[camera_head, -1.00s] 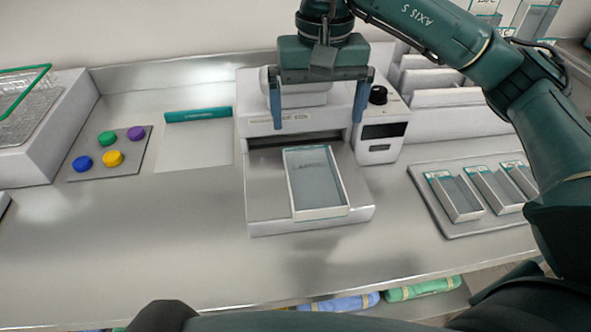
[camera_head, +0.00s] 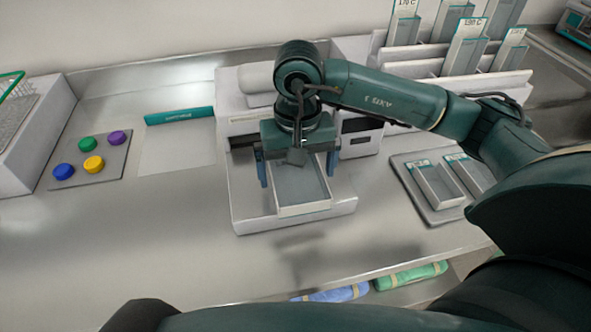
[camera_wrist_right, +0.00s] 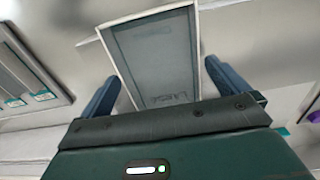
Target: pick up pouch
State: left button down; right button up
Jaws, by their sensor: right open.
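The pouch (camera_head: 302,190) is a flat grey pouch with a pale border, lying on the front ledge of the white sealing machine (camera_head: 245,215). Its far end is hidden by my gripper in the head view. In the right wrist view the pouch (camera_wrist_right: 155,62) lies between the two blue fingers. My right gripper (camera_head: 297,176) is open and hangs over the pouch, one finger on each side of it. The gripper also shows in the right wrist view (camera_wrist_right: 162,82). It holds nothing. I cannot tell its exact height above the pouch. My left gripper is not in view.
A tray (camera_head: 410,190) with more pouches is at the right. A mat (camera_head: 112,165) with coloured discs and a teal-edged white sheet (camera_head: 178,145) are at the left. Upright pouches (camera_head: 470,50) stand in a rack behind. The counter's front left (camera_head: 130,245) is clear.

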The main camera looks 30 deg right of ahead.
jog(key=shift+f, duration=0.2)
jog(key=c, duration=0.8)
jog(key=shift+r, duration=0.2)
